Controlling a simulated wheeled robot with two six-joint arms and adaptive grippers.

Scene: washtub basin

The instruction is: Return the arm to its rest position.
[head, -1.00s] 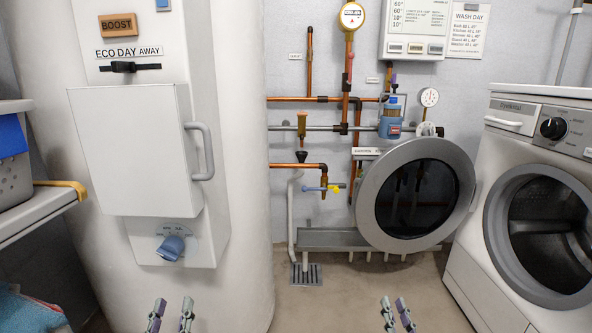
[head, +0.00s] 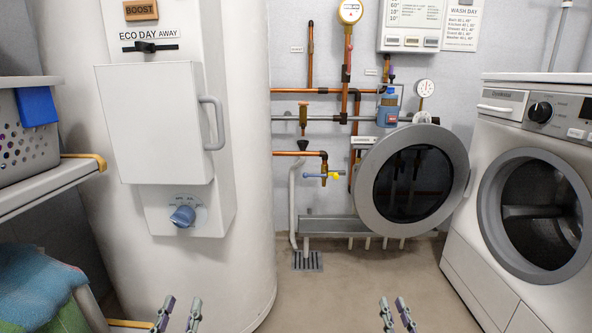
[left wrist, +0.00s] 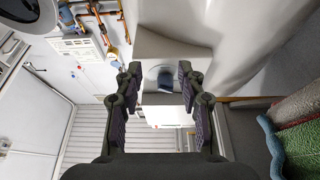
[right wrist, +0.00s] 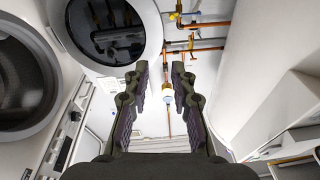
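My left gripper (head: 179,315) is at the bottom of the head view, in front of the white cylinder. In the left wrist view my left gripper (left wrist: 160,75) has its fingers apart with nothing between them. My right gripper (head: 397,314) is at the bottom of the head view, over the bare floor. In the right wrist view my right gripper (right wrist: 160,72) is also spread and empty. Neither gripper touches anything. Most of both arms is out of the head view.
The white cylinder (head: 247,230) carries a box with a handled cover (head: 155,125) and a blue knob (head: 182,216). A round dark-glass door (head: 413,185) stands before the pipes. A washing machine (head: 500,265) is at right. A shelf with a basket (head: 25,150) is at left. The middle floor is clear.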

